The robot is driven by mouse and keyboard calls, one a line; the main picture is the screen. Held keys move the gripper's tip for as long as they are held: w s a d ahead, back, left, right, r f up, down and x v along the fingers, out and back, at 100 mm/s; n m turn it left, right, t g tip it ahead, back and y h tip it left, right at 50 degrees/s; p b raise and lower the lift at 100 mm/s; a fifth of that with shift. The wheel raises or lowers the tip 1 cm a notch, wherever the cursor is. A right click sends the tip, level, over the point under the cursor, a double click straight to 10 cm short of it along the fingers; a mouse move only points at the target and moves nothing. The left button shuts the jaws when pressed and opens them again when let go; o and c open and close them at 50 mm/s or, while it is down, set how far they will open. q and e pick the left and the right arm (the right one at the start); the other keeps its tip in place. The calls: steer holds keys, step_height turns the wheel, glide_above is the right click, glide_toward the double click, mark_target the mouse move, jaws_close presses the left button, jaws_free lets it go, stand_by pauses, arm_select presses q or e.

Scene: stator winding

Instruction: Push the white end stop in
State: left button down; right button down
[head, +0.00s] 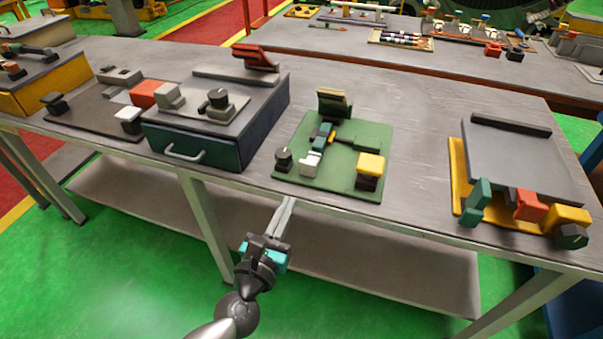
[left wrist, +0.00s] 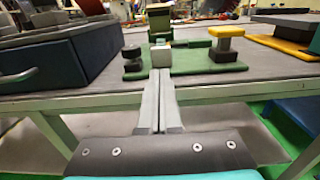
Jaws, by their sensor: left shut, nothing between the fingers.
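The white end stop (head: 311,160) is a small pale block at the near side of the green board (head: 340,183), at the front of the table. It also shows in the left wrist view (left wrist: 161,56), straight beyond my fingertips. My left gripper (head: 290,201) is shut and empty, its long grey fingers pointing at the board from in front of the table edge. In the left wrist view the closed fingertips (left wrist: 157,73) appear just below the white end stop. They look apart from it, though the exact gap is hard to tell. My right gripper is not in view.
A dark round knob (head: 283,159) stands left of the end stop and a yellow-topped block (head: 370,167) right of it. A blue-green drawer box (head: 195,151) with a handle is to the left. A yellow-based fixture (head: 458,180) is at right. Bare tabletop (head: 415,170) lies between.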

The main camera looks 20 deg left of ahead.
mark_target(306, 165)
arm_select(q)
steer(key=w, duration=0.9)
steer(key=shift+w+d, duration=0.15)
steer(key=shift+w, duration=0.1)
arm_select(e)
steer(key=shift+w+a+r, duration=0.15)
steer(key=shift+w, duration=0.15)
arm_select(q)
steer(key=w, duration=0.4)
steer(key=shift+w+d+b, duration=0.1)
steer(key=shift+w+b, duration=0.05)
steer(key=shift+b, duration=0.25)
steer(key=shift+r, duration=0.25)
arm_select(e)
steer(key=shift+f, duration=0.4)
